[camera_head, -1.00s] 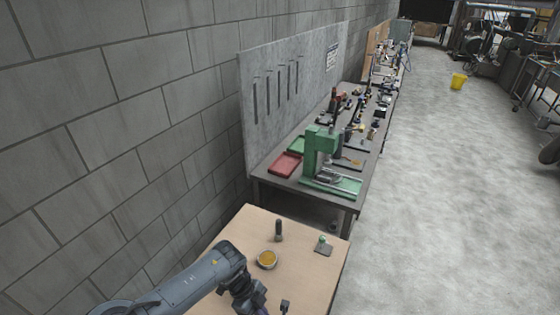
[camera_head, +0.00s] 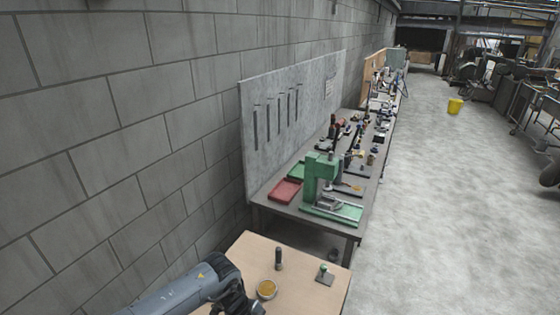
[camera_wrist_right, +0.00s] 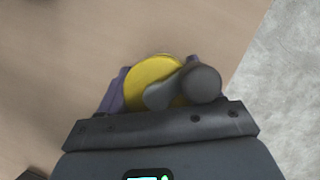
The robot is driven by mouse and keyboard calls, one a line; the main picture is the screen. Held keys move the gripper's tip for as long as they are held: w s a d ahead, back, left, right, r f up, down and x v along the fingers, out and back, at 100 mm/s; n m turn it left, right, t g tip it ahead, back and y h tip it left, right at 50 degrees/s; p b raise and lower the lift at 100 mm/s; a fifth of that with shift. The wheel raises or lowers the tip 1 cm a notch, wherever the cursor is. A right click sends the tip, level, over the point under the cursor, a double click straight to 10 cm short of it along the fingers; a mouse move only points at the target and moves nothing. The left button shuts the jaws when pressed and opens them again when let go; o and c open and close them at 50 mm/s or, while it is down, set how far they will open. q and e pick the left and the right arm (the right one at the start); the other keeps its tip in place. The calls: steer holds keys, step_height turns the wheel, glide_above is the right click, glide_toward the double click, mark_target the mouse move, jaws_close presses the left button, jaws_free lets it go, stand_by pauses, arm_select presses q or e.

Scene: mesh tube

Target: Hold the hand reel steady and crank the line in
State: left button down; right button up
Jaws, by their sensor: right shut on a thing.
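In the right wrist view, the hand reel shows as a yellow round disc (camera_wrist_right: 151,80) with a grey crank arm and a dark round knob (camera_wrist_right: 201,83) across its right side. Purple parts show on both sides of the disc; I cannot tell whether they are fingers or reel frame. My right gripper (camera_wrist_right: 155,92) is shut on the reel, its contact partly hidden by the grey gripper body. In the head view, my left arm comes in from the lower left and its dark wrist is cut by the bottom edge; its fingertips do not show. No line is visible.
The wooden table (camera_head: 243,258) holds a round dish with yellow contents (camera_head: 267,289), an upright dark cylinder (camera_head: 279,259) and a small plate with a green knob (camera_head: 325,275). A long workbench with a green press (camera_head: 322,188) stands beyond. A block wall runs along the left.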

steer(key=o, duration=1.2)
steer(key=shift+r, duration=0.1)
